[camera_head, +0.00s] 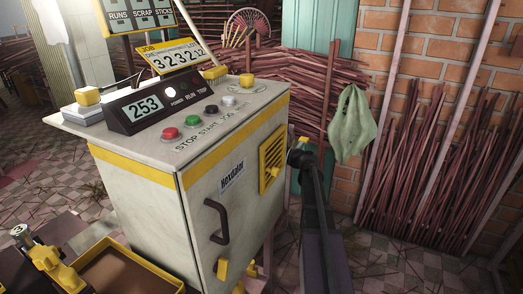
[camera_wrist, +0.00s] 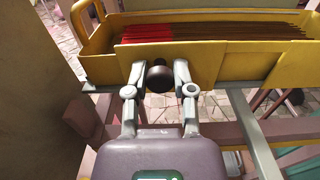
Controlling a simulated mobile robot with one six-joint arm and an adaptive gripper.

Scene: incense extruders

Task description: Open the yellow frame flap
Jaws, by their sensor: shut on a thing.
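In the wrist view a yellow tray-like frame (camera_wrist: 95,35) holds a bundle of sticks (camera_wrist: 215,32) with red ends at the left. A raised yellow front panel, which looks like the flap (camera_wrist: 207,62), faces my gripper (camera_wrist: 160,72). A dark round knob (camera_wrist: 159,80) stands out in front of this panel. My gripper's two fingers are closed on the knob, one on each side. The panel looks upright against the frame. In the head view my arm reaches behind the right side of the machine cabinet, and the gripper's fingers and the knob are hidden there.
The cabinet (camera_head: 150,190) has a control panel with buttons and a dark door handle (camera_head: 217,222). A green cloth (camera_head: 354,125) hangs right of my arm. Stick bundles (camera_head: 420,170) lean on the brick wall. A yellow-rimmed tray (camera_head: 160,272) sits at lower left.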

